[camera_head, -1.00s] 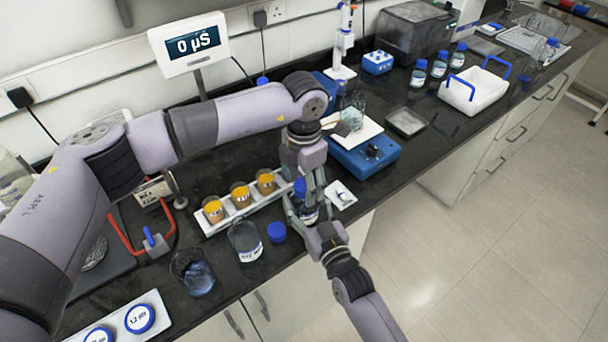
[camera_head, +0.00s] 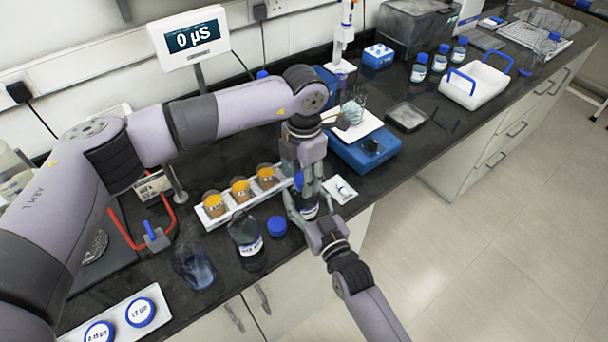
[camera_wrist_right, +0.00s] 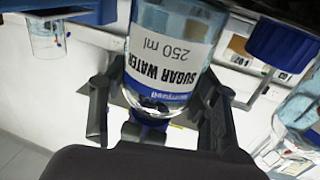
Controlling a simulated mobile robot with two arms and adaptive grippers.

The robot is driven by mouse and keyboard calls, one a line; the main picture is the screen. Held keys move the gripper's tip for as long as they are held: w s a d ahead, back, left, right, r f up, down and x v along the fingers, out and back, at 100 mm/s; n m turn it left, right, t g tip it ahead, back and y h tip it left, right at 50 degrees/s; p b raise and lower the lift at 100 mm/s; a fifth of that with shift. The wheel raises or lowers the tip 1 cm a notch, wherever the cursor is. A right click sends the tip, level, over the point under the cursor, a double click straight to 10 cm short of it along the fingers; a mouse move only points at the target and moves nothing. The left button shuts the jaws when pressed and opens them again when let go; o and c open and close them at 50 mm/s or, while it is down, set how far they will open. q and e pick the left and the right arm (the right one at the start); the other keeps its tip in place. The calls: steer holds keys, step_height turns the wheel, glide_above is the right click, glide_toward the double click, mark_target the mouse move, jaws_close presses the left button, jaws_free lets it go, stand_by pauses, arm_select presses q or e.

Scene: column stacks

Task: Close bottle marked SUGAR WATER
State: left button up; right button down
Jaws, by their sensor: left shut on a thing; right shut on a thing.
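The SUGAR WATER bottle (camera_wrist_right: 172,45) is clear with a white label, which appears upside down in the right wrist view. In the head view the bottle (camera_head: 311,211) is mostly hidden between my grippers near the bench's front edge. My right gripper (camera_head: 309,208) is shut around its body from the front. A blue cap (camera_head: 298,182) shows at the bottle's top; it also shows at the neck in the right wrist view (camera_wrist_right: 150,122). My left gripper (camera_head: 306,186) is above, shut on this cap. I cannot tell whether the cap is fully seated.
A loose blue cap (camera_head: 277,225) lies left of the grippers, by another labelled bottle (camera_head: 246,243) and a glass beaker (camera_head: 194,268). A white rack (camera_head: 222,215) holds orange-filled vessels. A blue balance (camera_head: 365,155) stands behind right. A white tray (camera_head: 474,91) is farther right.

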arm_select(q)
steer(key=o, duration=1.3)
steer(key=shift+o, duration=0.2)
step_height(320, 180, up, 12)
arm_select(e)
steer(key=c, duration=0.5)
jaws_free()
